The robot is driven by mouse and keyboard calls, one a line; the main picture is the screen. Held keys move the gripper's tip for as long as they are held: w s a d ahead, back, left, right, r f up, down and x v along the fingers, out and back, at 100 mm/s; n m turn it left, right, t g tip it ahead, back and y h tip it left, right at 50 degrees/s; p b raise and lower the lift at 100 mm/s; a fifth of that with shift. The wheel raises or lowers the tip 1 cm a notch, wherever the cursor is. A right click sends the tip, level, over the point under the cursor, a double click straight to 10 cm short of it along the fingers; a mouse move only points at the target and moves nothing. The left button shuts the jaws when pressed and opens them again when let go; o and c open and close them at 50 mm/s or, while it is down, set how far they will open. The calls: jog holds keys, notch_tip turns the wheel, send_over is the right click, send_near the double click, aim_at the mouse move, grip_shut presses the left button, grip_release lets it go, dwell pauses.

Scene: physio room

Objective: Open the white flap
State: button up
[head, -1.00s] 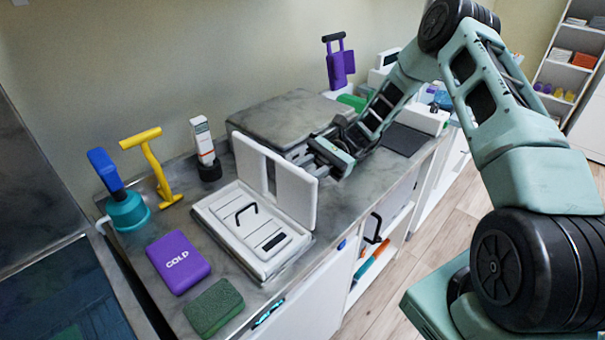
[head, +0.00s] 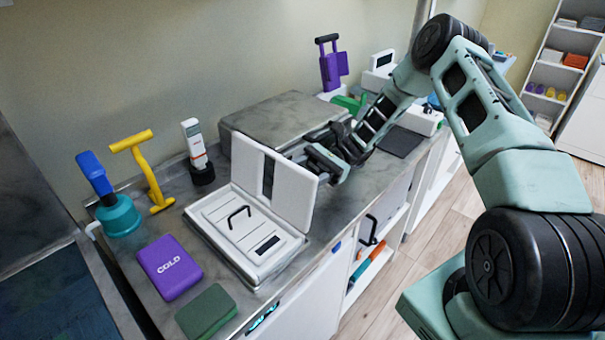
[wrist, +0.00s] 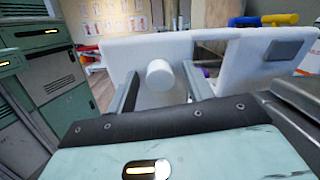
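The white flap (head: 294,190) stands roughly upright at the back edge of a low white unit (head: 206,214), which has a black handle on top. The flap has a dark gap between its left and right parts. In the wrist view the flap (wrist: 225,48) fills the middle, with a round white knob (wrist: 159,75) facing me. My gripper (head: 312,160) is behind the flap, on the side away from the unit. Its fingers (wrist: 161,88) are apart, one on each side of the knob, with gaps showing. Contact with the flap cannot be told.
A grey box (head: 285,122) stands close behind the flap. A purple COLD pack (head: 170,267), a green block (head: 206,311), a teal and blue plunger-like tool (head: 118,213), a yellow tool (head: 150,172) and a white bottle (head: 196,145) stand around the unit.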

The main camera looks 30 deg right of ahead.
jog(key=shift+r, duration=0.1)
notch_tip(320, 180, up, 10)
jog(key=b, duration=0.1)
dwell(0.5)
dwell(0.4)
jog(key=s+a+f+n+g+h, duration=0.25)
jog(key=s+a+n+h, duration=0.45)
jog(key=s+a+h, duration=0.35)
jog(key=s+a+n+t+h, duration=0.2)
jog(key=s+n+t+h, duration=0.6)
jog(key=s+n, duration=0.5)
jog(key=shift+s+a+n, duration=0.4)
jog(key=shift+s, duration=0.1)
